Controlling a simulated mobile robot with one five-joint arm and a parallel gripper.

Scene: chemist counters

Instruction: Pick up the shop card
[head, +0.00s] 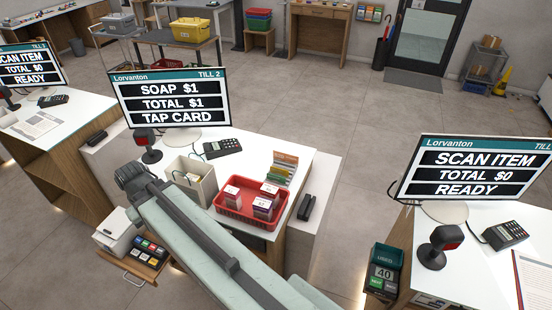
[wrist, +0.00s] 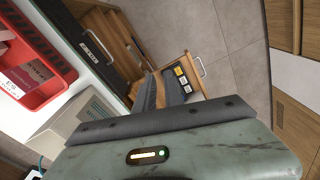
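I cannot single out a shop card for certain. In the head view, an upright rack (head: 283,168) of coloured cards stands at the back of the middle counter (head: 258,147). A pulled-out drawer (head: 133,266) below the counter's left end holds a dark tray (head: 160,252) with small coloured pieces. The drawer also shows in the wrist view (wrist: 198,62), beyond my gripper (wrist: 160,92). My arm reaches over the counter towards its left end and hides part of it. The dark fingers show in the wrist view, but whether they are open or shut is unclear.
A red basket (head: 228,208) with small boxes sits on the middle counter, next to a pale open box (head: 205,188). A card terminal (head: 222,147) and scanner (head: 150,149) stand near a screen (head: 172,97) reading "TAP CARD". Another till (head: 474,168) is at right.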

